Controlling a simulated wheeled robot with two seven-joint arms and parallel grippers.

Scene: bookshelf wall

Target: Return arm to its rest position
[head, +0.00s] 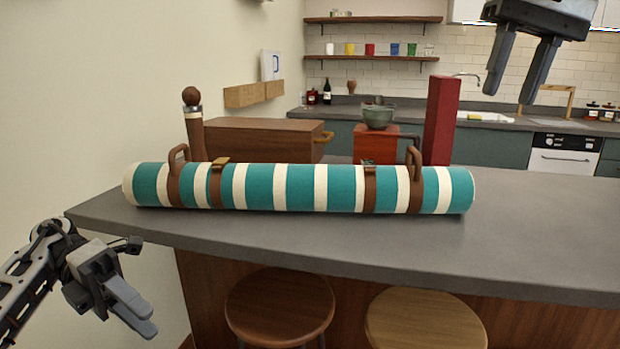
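My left gripper (147,321) is at the lower left, in front of the counter's left end and below its top. Its two grey fingers point down to the right and overlap in this view, so the gap between them is unclear. No object shows between them. My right gripper (509,97) is at the upper right, high above the counter. Its two dark fingers point down, spread apart, with nothing between them. Most of the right arm is out of view.
A teal and white striped roll (300,187) with brown straps lies along the grey counter (540,245). Behind it stand a wooden box (262,138), a red block (440,120) and a green bowl (377,117). Two stools (280,305) stand in front. The counter's right side is clear.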

